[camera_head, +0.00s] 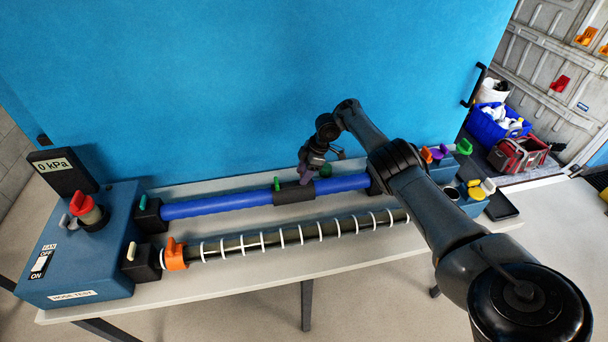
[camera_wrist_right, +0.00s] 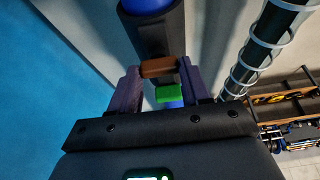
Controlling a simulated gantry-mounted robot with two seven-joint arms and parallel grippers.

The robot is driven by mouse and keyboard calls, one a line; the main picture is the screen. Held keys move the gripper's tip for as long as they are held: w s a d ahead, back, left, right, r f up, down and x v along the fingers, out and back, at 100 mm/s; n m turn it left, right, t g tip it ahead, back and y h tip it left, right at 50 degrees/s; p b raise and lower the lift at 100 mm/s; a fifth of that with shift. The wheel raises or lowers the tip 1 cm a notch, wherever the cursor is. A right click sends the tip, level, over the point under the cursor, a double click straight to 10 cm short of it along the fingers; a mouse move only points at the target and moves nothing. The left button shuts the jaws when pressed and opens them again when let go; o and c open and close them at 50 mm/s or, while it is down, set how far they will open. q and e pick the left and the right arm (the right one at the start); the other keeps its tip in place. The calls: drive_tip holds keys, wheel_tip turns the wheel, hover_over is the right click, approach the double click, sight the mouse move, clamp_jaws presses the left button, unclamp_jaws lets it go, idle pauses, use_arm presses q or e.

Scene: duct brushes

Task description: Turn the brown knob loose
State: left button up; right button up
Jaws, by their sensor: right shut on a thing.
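The brown knob (camera_wrist_right: 158,67) sits on a black sleeve (camera_wrist_right: 155,32) around the blue pipe in the right wrist view. My right gripper (camera_wrist_right: 160,76) has its two purple fingers at either end of this knob and is shut on it. A green knob (camera_wrist_right: 169,93) shows just beside it, between the fingers. In the head view my right gripper (camera_head: 308,172) is down at the black sleeve (camera_head: 293,193) on the blue pipe (camera_head: 222,205); the brown knob cannot be made out there. My left gripper is not in view.
A ribbed hose (camera_head: 300,234) with an orange clamp (camera_head: 176,254) lies in front of the blue pipe. A blue test box (camera_head: 82,250) with a red knob and a 0 kPa gauge (camera_head: 58,168) stands left. Coloured knobs and fittings sit right. The blue wall is close behind.

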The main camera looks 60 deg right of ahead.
drive_tip(key=o, duration=1)
drive_tip(key=shift+c, duration=0.2)
drive_tip(key=shift+o, duration=0.5)
drive_tip(key=shift+r, duration=0.1)
drive_tip(key=p+v, duration=0.9)
drive_tip(key=v, duration=0.1)
drive_tip(key=shift+r+p, duration=0.25)
drive_tip(key=shift+p, duration=0.15)
drive_tip(key=shift+s, duration=0.1)
drive_tip(key=shift+s+d, duration=0.1)
